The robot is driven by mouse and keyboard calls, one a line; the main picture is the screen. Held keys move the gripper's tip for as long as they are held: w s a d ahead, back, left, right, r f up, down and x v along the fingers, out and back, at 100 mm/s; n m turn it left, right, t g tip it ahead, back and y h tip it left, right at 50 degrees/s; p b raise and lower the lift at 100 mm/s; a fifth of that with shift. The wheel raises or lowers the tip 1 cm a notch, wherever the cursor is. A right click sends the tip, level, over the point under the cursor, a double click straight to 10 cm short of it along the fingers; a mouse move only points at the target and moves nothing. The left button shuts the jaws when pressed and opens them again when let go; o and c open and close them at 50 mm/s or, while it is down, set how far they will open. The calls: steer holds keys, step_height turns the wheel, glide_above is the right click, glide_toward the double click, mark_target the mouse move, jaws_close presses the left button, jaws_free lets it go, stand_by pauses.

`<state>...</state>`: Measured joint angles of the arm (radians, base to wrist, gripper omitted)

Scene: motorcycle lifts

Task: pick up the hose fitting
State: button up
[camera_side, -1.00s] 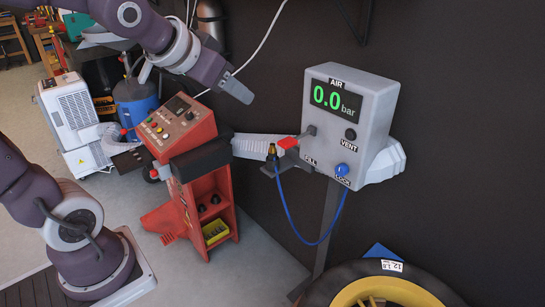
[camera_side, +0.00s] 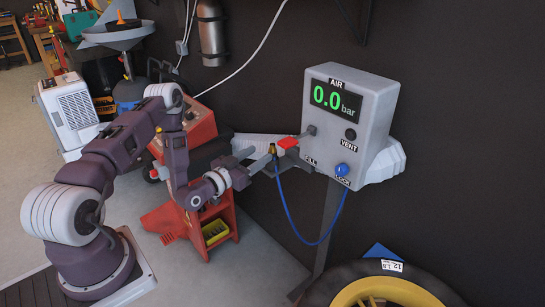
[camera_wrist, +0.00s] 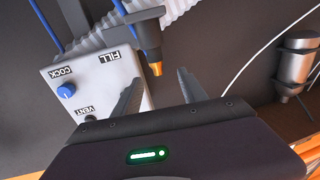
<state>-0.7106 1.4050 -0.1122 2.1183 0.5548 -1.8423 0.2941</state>
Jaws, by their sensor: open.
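The hose fitting (camera_side: 273,150), dark with a brass end, stands at the small grey holder beside the air station, with a blue hose running down from it. In the wrist view the fitting (camera_wrist: 148,35) hangs from the top of the picture, its brass tip pointing down between my fingertips. My gripper (camera_side: 262,156) is open and level, reaching right towards the fitting. In the wrist view my gripper (camera_wrist: 159,76) shows a finger on each side of the brass tip. I cannot tell whether either finger touches it.
The grey air station (camera_side: 350,125) reads 0.0 bar and stands just right of the fitting. A red piece (camera_side: 288,143) sits on the holder beside the fitting. The red machine (camera_side: 200,125) is partly behind my arm. A yellow-rimmed wheel (camera_side: 390,290) lies at lower right.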

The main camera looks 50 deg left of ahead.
mark_target(272, 152)
steer(key=w, duration=0.2)
steer(key=w+f, duration=0.1)
steer(key=w, duration=0.1)
steer(key=w+f, duration=0.1)
steer(key=w, duration=0.2)
steer(key=shift+a+f, duration=0.1)
steer(key=shift+a, duration=0.25)
jaws_close()
